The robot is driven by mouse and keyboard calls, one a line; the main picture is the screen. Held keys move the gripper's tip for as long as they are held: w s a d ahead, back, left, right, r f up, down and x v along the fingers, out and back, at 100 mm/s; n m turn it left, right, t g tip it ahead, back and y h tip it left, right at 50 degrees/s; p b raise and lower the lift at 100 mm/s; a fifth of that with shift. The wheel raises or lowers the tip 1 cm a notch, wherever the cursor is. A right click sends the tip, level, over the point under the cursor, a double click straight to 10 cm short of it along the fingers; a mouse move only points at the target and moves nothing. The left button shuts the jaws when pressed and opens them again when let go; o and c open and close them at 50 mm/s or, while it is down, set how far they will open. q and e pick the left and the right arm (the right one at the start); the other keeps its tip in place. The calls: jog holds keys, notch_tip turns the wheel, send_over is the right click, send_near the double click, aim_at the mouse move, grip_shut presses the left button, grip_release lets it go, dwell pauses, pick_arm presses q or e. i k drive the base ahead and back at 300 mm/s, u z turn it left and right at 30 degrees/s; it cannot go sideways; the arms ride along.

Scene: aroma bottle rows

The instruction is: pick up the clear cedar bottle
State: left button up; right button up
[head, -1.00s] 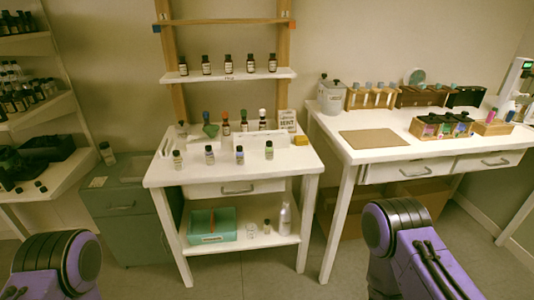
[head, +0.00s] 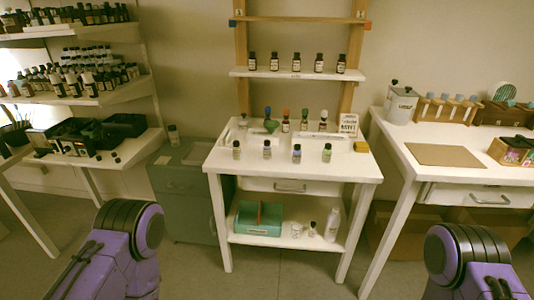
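Several small clear bottles stand in a front row on the white table: one at the left (head: 236,150), one beside it (head: 267,149), another (head: 297,153) and one with a green-tinted body at the right (head: 327,152). Their labels are too small to read, so I cannot tell which is cedar. Only purple and black links of my two arms show, at the lower left and lower right. Both grippers are out of view.
Dark dropper bottles (head: 286,121) stand behind the row, with a sign card (head: 348,124). Amber bottles (head: 296,62) line the wall shelf. A teal bin (head: 258,219) is on the table's lower shelf. A side table (head: 400,150) stands right; bottle shelves (head: 100,96) stand left.

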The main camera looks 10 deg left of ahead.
aim_at(236, 149)
jog(key=z, duration=3.55)
jog(key=k, duration=1.9)
jog(key=u, duration=1.9)
